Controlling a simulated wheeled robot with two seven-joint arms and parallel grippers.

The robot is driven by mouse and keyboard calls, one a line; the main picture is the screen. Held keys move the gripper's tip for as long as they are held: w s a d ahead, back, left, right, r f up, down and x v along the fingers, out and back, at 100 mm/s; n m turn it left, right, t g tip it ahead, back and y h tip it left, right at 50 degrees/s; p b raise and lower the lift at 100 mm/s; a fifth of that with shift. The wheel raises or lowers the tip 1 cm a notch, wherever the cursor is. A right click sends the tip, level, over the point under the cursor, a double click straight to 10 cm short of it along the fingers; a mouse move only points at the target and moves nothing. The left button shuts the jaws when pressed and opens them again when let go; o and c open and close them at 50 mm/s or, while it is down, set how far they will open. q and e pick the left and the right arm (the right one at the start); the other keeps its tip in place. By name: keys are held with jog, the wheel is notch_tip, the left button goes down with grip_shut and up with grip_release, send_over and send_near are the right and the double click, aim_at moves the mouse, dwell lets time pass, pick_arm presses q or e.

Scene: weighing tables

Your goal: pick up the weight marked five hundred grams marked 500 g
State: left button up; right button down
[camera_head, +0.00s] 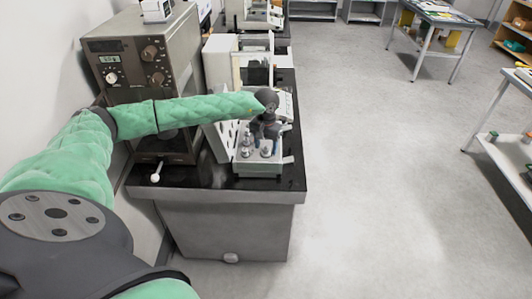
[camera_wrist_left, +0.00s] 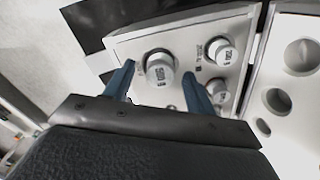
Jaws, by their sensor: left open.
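The weight marked 500 g (camera_wrist_left: 159,70) is a silver cylinder with a knob, upright on a light metal tray (camera_wrist_left: 127,43). In the head view it appears to be the right-hand weight (camera_head: 266,149) near the tray's front. My left gripper (camera_wrist_left: 160,87) is open; its two blue fingers point toward this weight, which shows between and just beyond their tips. I see no contact. In the head view the left gripper (camera_head: 268,129) hangs over the tray, its fingers partly hidden. My right gripper is not in view.
Two smaller weights (camera_wrist_left: 222,51) (camera_wrist_left: 219,91) stand close by on the tray, the nearer one by a finger. A white holed block (camera_head: 228,141) stands left of the tray. A balance (camera_head: 253,68) and a grey instrument (camera_head: 128,62) are behind. Open floor lies right.

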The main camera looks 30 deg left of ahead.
pick_arm(q)
jog(key=shift+f, duration=0.15)
grip_shut()
dwell(0.4)
